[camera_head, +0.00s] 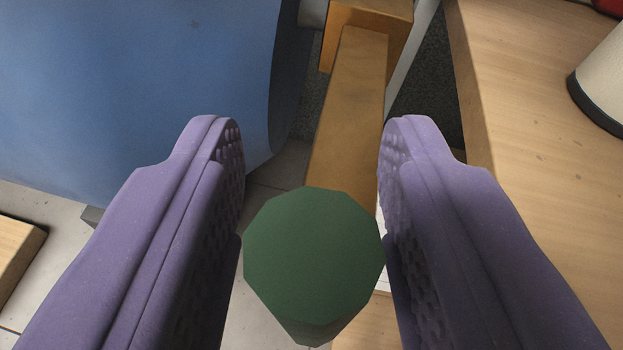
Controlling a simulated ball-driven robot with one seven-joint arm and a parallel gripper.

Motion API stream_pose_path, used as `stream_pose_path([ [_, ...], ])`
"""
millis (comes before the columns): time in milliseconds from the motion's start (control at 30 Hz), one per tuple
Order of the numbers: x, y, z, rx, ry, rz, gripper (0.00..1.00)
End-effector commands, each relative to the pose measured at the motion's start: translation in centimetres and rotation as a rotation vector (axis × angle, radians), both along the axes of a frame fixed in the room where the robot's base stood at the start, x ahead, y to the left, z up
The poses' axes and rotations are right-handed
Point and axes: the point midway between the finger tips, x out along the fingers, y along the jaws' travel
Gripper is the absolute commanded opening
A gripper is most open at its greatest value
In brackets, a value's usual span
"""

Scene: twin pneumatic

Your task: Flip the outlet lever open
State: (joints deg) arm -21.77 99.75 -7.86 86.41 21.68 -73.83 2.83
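The outlet lever (348,115) is a flat orange-brown bar running from the upper middle down toward me. It ends in a dark green many-sided knob (314,255). My gripper (312,150) shows as two purple fingers with bumpy inner pads, one on each side of the knob. The knob fills the gap between the fingers, its left and right edges meeting the pads in the picture. I cannot tell whether the pads press on it. The knob hides the near part of the bar.
A large blue rounded body (140,80) fills the upper left. An orange-brown block (372,28) sits at the lever's far end. A wooden surface (540,140) lies at the right, with a cream cylinder (605,75) on it. Another wooden edge (15,250) shows at the far left.

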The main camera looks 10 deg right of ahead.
Motion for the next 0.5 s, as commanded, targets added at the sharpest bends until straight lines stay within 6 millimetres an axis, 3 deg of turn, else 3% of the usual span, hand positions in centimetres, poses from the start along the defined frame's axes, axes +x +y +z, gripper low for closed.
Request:
stream_pose_path([
  [300,-0.1,0.0,0.3,0.0,-0.003,0.0,0.42],
  [500,-3.1,0.1,1.5,-0.001,0.0,0.0,0.42],
])
